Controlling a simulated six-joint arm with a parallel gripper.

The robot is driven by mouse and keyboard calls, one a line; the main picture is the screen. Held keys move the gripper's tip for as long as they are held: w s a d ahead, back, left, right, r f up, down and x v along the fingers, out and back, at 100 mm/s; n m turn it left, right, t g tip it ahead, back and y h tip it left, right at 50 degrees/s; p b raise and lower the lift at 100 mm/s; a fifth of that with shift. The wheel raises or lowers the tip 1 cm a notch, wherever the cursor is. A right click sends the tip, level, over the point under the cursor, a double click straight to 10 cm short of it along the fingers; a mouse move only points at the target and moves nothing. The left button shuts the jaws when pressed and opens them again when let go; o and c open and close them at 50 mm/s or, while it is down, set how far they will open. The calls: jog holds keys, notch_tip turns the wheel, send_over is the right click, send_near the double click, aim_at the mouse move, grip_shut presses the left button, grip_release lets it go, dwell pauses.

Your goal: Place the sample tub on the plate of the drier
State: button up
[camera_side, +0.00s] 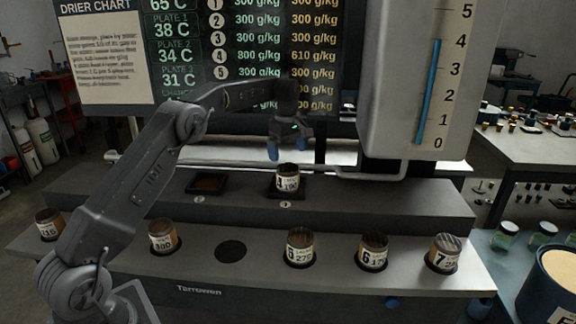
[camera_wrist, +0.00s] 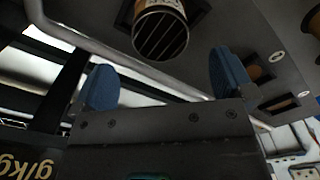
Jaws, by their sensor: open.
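A sample tub (camera_side: 288,179) with a dark ribbed lid and a white label stands upright on the right-hand dark square plate (camera_side: 272,193) of the drier's upper step. My gripper (camera_side: 289,150) is open and empty just above this tub, with its blue fingertips apart and clear of the lid. In the wrist view the tub (camera_wrist: 160,30) shows at the top, beyond the space between the two blue fingers (camera_wrist: 166,82). The label's small print is hard to read.
The left square plate (camera_side: 207,184) bears no tub. The lower step holds several labelled tubs, among them one (camera_side: 300,247) beside an empty round hole (camera_side: 230,251). A grey housing with a blue gauge (camera_side: 425,90) hangs close to the right of my gripper, with a bent pipe (camera_side: 372,175) below it.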

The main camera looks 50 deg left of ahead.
jog(key=shift+r, duration=1.25)
jog(key=s+d+r+m+t, duration=0.3)
jog(key=s+d+r+m, duration=0.5)
jog(key=s+d+r, duration=0.55)
jog(key=s+d+f+m+t, duration=0.1)
jog(key=s+d+f+m, duration=0.1)
jog(key=s, duration=0.5)
jog(key=s+d+f+m, duration=0.3)
jog(key=s+m, duration=0.1)
jog(key=s, duration=0.4)
jog(key=s+d+f+m+t, duration=0.1)
jog(key=s+d+f+m, duration=0.1)
jog(key=s, duration=0.6)
jog(key=shift+s+d+f+m+t, duration=0.3)
jog(key=shift+f+m, duration=0.25)
jog(key=shift+m, duration=0.45)
